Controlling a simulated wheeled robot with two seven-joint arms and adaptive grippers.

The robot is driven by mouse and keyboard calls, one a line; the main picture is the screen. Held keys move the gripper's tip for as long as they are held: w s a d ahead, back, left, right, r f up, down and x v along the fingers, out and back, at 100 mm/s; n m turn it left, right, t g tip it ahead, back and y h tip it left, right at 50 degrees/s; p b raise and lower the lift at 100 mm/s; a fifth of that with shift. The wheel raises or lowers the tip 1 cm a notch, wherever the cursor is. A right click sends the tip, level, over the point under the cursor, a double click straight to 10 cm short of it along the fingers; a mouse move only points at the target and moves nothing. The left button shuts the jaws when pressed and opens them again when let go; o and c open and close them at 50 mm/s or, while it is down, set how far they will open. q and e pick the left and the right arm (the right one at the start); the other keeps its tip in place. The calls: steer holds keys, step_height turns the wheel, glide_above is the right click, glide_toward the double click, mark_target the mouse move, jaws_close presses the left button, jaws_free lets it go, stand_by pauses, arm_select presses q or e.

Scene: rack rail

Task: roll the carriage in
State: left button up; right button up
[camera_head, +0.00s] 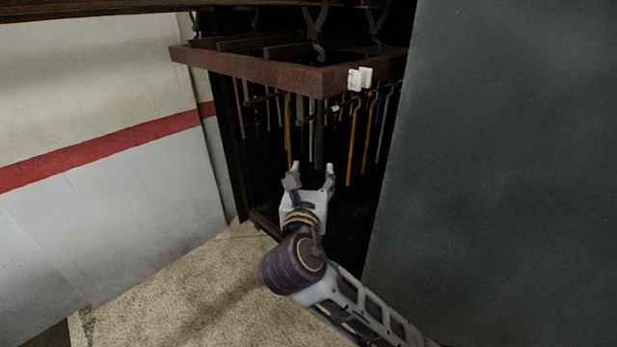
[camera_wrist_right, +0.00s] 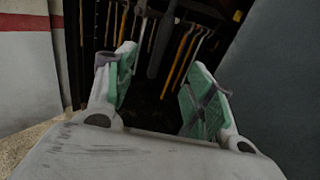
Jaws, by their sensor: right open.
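The carriage (camera_head: 262,73) is a reddish-brown frame hung by dark hooks in a dark cabinet opening, in the upper middle of the head view. Its front corner juts toward me. Several tools with orange and grey handles (camera_head: 352,148) hang below it; they also show in the right wrist view (camera_wrist_right: 181,60). A small white fitting (camera_head: 360,78) sits on the frame's right side. My right gripper (camera_head: 314,170) is open and empty, below the carriage and in front of the hanging tools. In the right wrist view its green-padded fingers (camera_wrist_right: 160,85) are spread apart. My left gripper is not in view.
A large dark grey panel (camera_head: 500,170) stands on the right, close to my right arm. A white wall with a red stripe (camera_head: 100,155) is on the left. Speckled floor (camera_head: 200,295) in front of the opening is clear. The cabinet's inside is too dark to make out.

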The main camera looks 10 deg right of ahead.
mark_target(319, 147)
steer(key=shift+d, duration=0.25)
steer(key=shift+w+a, duration=0.15)
steer(key=shift+b+x, duration=2.25)
steer(key=shift+x, duration=3.25)
steer(key=shift+f, duration=0.1)
steer(key=shift+w+p, duration=0.3)
steer(key=shift+p, duration=0.05)
steer(key=shift+w+d+p, duration=0.3)
steer(key=shift+w, duration=0.3)
steer(key=shift+w+d, duration=0.1)
steer(key=shift+w, duration=0.3)
